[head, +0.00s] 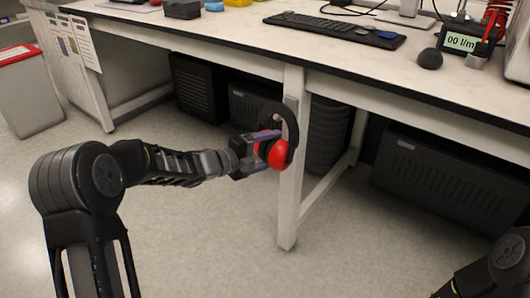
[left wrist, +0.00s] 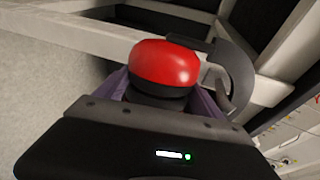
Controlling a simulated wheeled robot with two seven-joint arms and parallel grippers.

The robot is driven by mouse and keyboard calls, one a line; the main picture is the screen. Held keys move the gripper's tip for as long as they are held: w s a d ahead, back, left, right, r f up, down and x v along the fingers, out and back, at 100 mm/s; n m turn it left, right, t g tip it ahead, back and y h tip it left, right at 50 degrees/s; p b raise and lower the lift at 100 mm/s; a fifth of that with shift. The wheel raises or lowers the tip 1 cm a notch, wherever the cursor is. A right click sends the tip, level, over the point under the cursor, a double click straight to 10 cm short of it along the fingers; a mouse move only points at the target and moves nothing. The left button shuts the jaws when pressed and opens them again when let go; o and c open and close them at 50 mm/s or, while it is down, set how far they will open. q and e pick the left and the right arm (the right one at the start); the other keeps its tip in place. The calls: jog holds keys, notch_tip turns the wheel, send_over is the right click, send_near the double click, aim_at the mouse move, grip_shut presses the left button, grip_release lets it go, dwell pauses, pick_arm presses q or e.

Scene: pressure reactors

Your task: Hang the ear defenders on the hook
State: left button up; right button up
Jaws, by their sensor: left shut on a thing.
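The ear defenders have red cups and a black headband. In the head view, the red cup (head: 279,154) is at the front of the bench leg (head: 290,205), with the headband arching above it. My left gripper (head: 262,141) is shut on the ear defenders, holding them below the bench edge. In the left wrist view, a red cup (left wrist: 165,63) sits between the fingers, with the dark headband curving to its right. I cannot make out the hook clearly; the headband covers part of the upper leg. I cannot tell whether the headband touches the leg. My right gripper is out of view.
The white bench top (head: 230,25) has a dark front edge above the ear defenders. A keyboard (head: 335,29), a mouse and a meter (head: 461,40) stand on it. Dark cabinets (head: 440,180) are under the bench. A bin (head: 30,95) stands far left. The floor in front is clear.

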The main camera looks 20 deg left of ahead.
pick_arm(q)
jog(key=shift+w+d, duration=0.15)
jog(key=shift+w, duration=0.2)
jog(key=shift+w+d+f+b, duration=0.2)
jog(key=shift+w+f+b, duration=0.2)
jog(key=shift+w+b, duration=0.1)
jog(key=shift+f, duration=0.15)
jog(key=o, duration=1.6)
jog(key=shift+s+a, duration=0.1)
jog(key=shift+s+a+r, duration=0.2)
jog(key=shift+s, duration=0.05)
jog(key=p+v, duration=0.2)
jog(key=v, duration=0.5)
jog(key=shift+f, duration=0.1)
